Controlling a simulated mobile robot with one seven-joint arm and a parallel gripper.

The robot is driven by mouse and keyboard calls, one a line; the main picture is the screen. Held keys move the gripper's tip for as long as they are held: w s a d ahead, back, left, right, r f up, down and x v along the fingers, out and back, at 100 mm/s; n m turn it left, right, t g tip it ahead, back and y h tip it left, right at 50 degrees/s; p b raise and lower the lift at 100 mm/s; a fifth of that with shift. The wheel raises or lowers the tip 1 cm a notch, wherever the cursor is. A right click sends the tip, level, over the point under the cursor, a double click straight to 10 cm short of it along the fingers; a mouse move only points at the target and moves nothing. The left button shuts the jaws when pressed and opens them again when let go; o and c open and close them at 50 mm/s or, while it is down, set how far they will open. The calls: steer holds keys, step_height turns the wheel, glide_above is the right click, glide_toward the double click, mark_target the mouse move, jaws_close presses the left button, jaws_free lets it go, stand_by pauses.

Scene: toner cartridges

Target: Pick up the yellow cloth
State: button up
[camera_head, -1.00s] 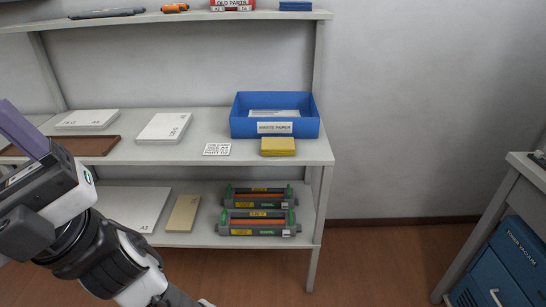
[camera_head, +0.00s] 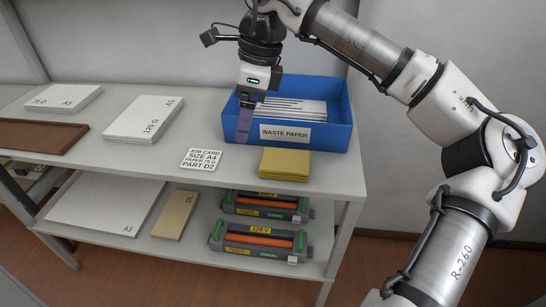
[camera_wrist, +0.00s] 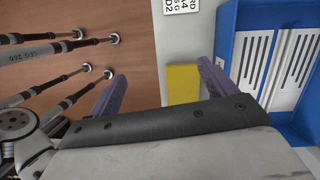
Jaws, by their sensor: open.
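The yellow cloth (camera_head: 285,164) lies folded in a flat stack on the white shelf top, at the front edge and in front of the blue waste paper box. My gripper (camera_head: 244,125) points down, left of the cloth and close to the box's front left corner. It is open and empty, and clear of the cloth. In the wrist view the cloth (camera_wrist: 183,84) shows between the two purple fingers (camera_wrist: 162,72), nearer the right one; its lower end is hidden behind the gripper body.
The blue box (camera_head: 335,138) stands right behind the cloth. A job card (camera_head: 202,159) lies to its left. Paper stacks (camera_head: 143,118) and a brown tray (camera_head: 42,137) are further left. Toner cartridges (camera_head: 258,241) sit on the lower shelf. Shelf top between cloth and card is bare.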

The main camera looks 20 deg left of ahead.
steer(key=w+d+m+t+h, duration=0.1)
steer(key=w+d+t+h, duration=0.1)
steer(key=w+d, duration=0.35)
glide_above(286, 160)
step_height(286, 160, down, 7)
steer(key=shift+d+r+b, duration=0.1)
steer(key=shift+r+b, duration=0.1)
steer(key=shift+b, duration=0.1)
steer(key=shift+f, duration=3.1)
steer(key=c, duration=0.7)
steer(key=shift+c, duration=0.2)
steer(key=shift+r, duration=0.1)
step_height(286, 160, up, 20)
steer(key=p, duration=0.1)
